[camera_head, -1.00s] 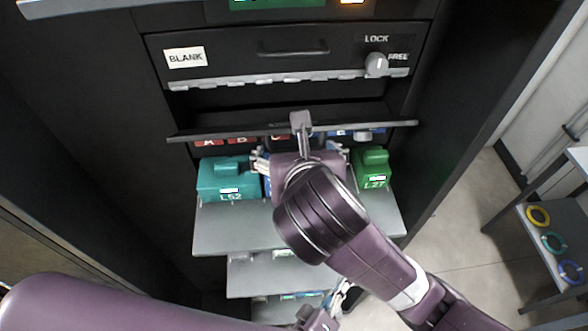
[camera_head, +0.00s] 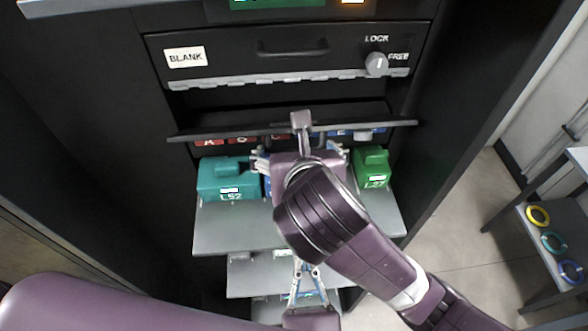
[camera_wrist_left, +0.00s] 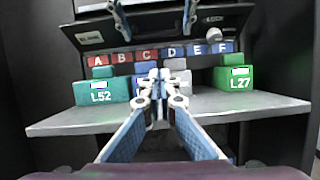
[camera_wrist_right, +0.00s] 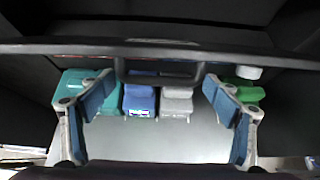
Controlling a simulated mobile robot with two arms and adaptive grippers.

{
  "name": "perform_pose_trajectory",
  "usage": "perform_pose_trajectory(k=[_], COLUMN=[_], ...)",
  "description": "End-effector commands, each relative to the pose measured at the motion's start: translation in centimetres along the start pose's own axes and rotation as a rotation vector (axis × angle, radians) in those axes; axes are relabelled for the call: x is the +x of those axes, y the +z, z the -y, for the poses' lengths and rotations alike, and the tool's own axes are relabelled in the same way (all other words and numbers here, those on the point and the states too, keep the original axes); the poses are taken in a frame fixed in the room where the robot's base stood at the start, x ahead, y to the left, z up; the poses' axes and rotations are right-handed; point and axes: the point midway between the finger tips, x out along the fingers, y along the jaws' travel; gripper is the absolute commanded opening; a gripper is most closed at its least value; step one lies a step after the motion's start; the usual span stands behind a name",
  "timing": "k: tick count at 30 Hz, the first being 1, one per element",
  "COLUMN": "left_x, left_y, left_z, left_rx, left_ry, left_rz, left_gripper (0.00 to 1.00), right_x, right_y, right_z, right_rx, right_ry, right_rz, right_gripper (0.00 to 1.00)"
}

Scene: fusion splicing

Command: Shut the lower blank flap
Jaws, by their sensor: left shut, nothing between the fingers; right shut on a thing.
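The lower blank flap (camera_head: 230,133) stands open in the cabinet and shows nearly edge-on in the head view. Its label and knob show in the left wrist view (camera_wrist_left: 140,38). My right gripper (camera_head: 301,145) is shut on the flap's handle (camera_wrist_right: 160,72); in the right wrist view its fingers lie at the handle's two ends. My forearm hides part of the row below. My left gripper (camera_head: 305,268) is shut and empty, low in front of the shelves. In the left wrist view its fingertips (camera_wrist_left: 160,76) meet in front of the shelf.
The upper flap (camera_head: 230,60), with a BLANK label and lock knob (camera_head: 376,65), is closed above. A teal L52 box (camera_head: 228,180) and a green L27 box (camera_head: 372,168) stand on the pull-out shelf (camera_head: 235,232). A side rack (camera_head: 545,240) holds coloured rings at right.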

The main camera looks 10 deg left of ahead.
Motion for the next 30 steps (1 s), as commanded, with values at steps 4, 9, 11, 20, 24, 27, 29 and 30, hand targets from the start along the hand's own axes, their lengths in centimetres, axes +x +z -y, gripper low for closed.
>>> perform_pose_trajectory(k=[4, 9, 11, 20, 24, 27, 29, 30], left_x=[0.4, 2.4, 3.6, 10.0, 11.6, 12.3, 12.6, 12.8], left_y=[0.1, 0.2, 0.2, 0.2, 1.6, 2.4, 2.6, 2.8], left_z=[-0.7, -0.8, -0.8, -0.9, -1.0, -1.0, -1.0, -1.0], left_rx=[-0.045, -0.05, -0.05, -0.05, -0.051, -0.05, -0.048, -0.048], left_ry=[0.018, 0.022, 0.022, 0.021, 0.02, 0.02, 0.019, 0.019], left_rz=[0.005, 0.008, 0.008, 0.007, 0.006, 0.004, 0.004, 0.004], left_gripper=[0.0, 0.0, 0.0, 0.0, 0.0, 0.0, 0.0, 0.0], right_x=[0.0, 0.0, 0.0, 0.0, 0.0, 0.0, 0.0, 0.0], right_y=[0.1, 0.1, 0.1, 0.1, 0.1, 0.1, 0.1, 0.1], right_z=[0.2, 0.2, 0.2, 0.2, 0.2, 0.2, 0.2, 0.2], right_rx=[0.008, 0.008, 0.008, 0.008, 0.007, 0.007, 0.007, 0.007], right_ry=[-0.006, -0.006, -0.006, -0.006, -0.005, -0.005, -0.005, -0.005], right_rz=[0.003, 0.003, 0.003, 0.003, 0.003, 0.003, 0.003, 0.003], right_gripper=[0.39, 0.39, 0.39, 0.39, 0.39, 0.39, 0.39, 0.39])
